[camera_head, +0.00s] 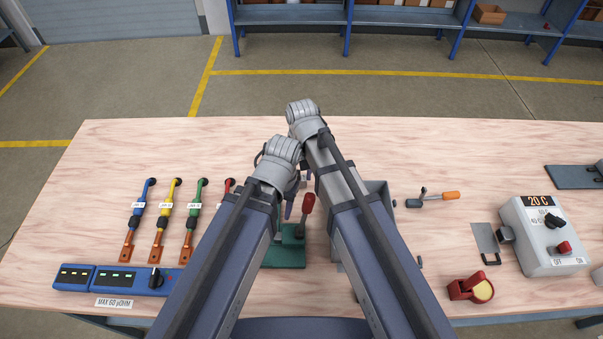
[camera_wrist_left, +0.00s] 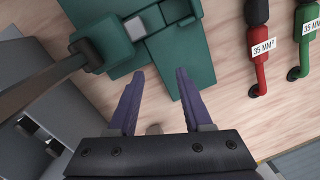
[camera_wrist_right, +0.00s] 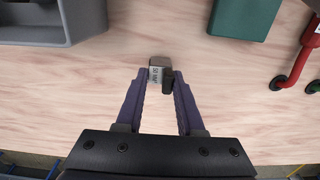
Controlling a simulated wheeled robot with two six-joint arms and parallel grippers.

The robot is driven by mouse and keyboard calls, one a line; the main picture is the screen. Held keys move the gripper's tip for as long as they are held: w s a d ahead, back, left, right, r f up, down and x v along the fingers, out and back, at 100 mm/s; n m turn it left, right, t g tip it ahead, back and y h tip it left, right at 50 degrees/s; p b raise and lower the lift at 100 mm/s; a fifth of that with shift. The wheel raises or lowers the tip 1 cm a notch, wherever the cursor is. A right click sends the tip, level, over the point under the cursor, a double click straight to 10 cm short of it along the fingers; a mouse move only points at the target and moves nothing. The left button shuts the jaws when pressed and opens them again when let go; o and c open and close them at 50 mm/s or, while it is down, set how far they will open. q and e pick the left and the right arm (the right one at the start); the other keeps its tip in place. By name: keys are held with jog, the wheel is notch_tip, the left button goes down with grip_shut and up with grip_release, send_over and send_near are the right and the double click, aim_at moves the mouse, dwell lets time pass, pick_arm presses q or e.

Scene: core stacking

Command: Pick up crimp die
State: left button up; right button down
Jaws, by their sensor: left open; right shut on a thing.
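The crimp die (camera_wrist_right: 161,73) is a small grey and dark block with a label that seems to read 50 MM². In the right wrist view it sits between the fingertips of my right gripper (camera_wrist_right: 158,78), which is shut on it, with bare table behind it. In the head view my arms hide the die. My left gripper (camera_wrist_left: 156,75) is open and empty. In the left wrist view its fingers point at the green crimping press (camera_wrist_left: 168,58), which has a small grey block on it. The press's red-handled lever (camera_head: 308,203) shows between my arms.
Yellow, green, blue and red cables (camera_head: 160,222) lie left above a blue meter (camera_head: 120,279). A grey tray (camera_wrist_right: 83,22) is partly hidden behind my right arm. An orange-handled tool (camera_head: 436,198), a red-yellow item (camera_head: 471,288) and a temperature box (camera_head: 545,240) stand right.

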aim_at(302, 178)
pick_arm(q)
notch_tip(302, 178, up, 4)
jog(key=p, duration=0.3)
jog(key=shift+f, duration=0.25)
pick_arm(e)
notch_tip(302, 178, up, 3)
jog(key=shift+r, duration=0.2)
pick_arm(q)
jog(key=shift+f+b, duration=0.4)
jog(key=shift+b, duration=0.05)
pick_arm(e)
jog(key=shift+s+d+f, duration=0.1)
jog(key=shift+d+f, duration=0.1)
jog(key=shift+d, duration=0.3)
jog(key=shift+d+f, duration=0.15)
jog(key=shift+d, duration=0.3)
jog(key=d, duration=1.4)
jog(key=shift+d, duration=1.05)
pick_arm(q)
jog(key=shift+r, duration=0.1)
